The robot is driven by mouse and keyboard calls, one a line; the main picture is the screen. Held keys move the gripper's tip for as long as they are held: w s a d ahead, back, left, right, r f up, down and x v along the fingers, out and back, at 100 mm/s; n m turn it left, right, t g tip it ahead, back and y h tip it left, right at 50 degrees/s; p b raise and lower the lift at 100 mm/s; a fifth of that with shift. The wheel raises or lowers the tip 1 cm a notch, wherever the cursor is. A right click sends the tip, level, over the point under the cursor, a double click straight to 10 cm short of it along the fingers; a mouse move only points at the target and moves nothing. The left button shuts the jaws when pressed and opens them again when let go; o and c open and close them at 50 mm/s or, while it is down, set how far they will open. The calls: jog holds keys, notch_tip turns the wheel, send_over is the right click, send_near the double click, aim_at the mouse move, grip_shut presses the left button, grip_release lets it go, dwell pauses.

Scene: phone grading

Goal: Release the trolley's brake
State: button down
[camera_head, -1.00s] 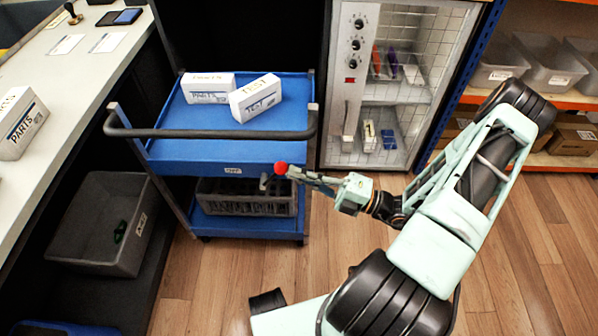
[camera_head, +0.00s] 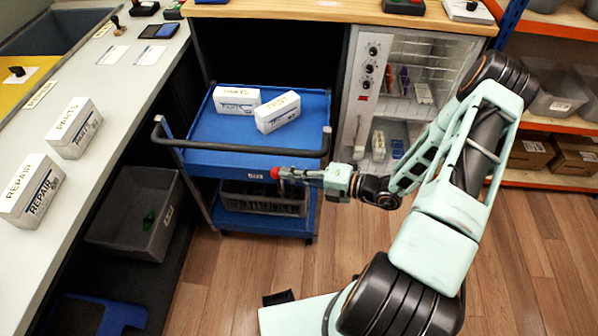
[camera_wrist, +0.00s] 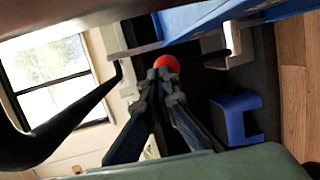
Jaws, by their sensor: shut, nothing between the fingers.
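The blue trolley (camera_head: 215,160) stands left of the oven in the head view, with a dark push bar (camera_head: 240,152) across its near side. The brake's red knob (camera_head: 275,172) is at the trolley's front, right of the small label below the top tray. My gripper (camera_head: 284,174) is shut and empty, its tips at the knob's right side. In the wrist view, the red knob (camera_wrist: 166,63) shows just beyond the closed fingertips (camera_wrist: 160,85). I cannot tell whether they touch. The brake's lever arm is mostly hidden.
Two white boxes (camera_head: 236,99) (camera_head: 278,111) lie on the trolley's top tray, and a dark crate (camera_head: 262,197) is on its lower shelf. A counter (camera_head: 95,150) runs along the left, with a grey bin (camera_head: 130,215) below. Wooden floor is free at the right.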

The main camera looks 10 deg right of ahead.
aim_at(273, 174)
jog(key=a, duration=0.2)
jog(key=w+a+p, duration=0.1)
jog(key=shift+r, duration=0.25)
jog(key=shift+x, duration=0.75)
jog(key=shift+s+a, duration=0.1)
jog(key=shift+a, duration=0.05)
jog(key=v, duration=1.2)
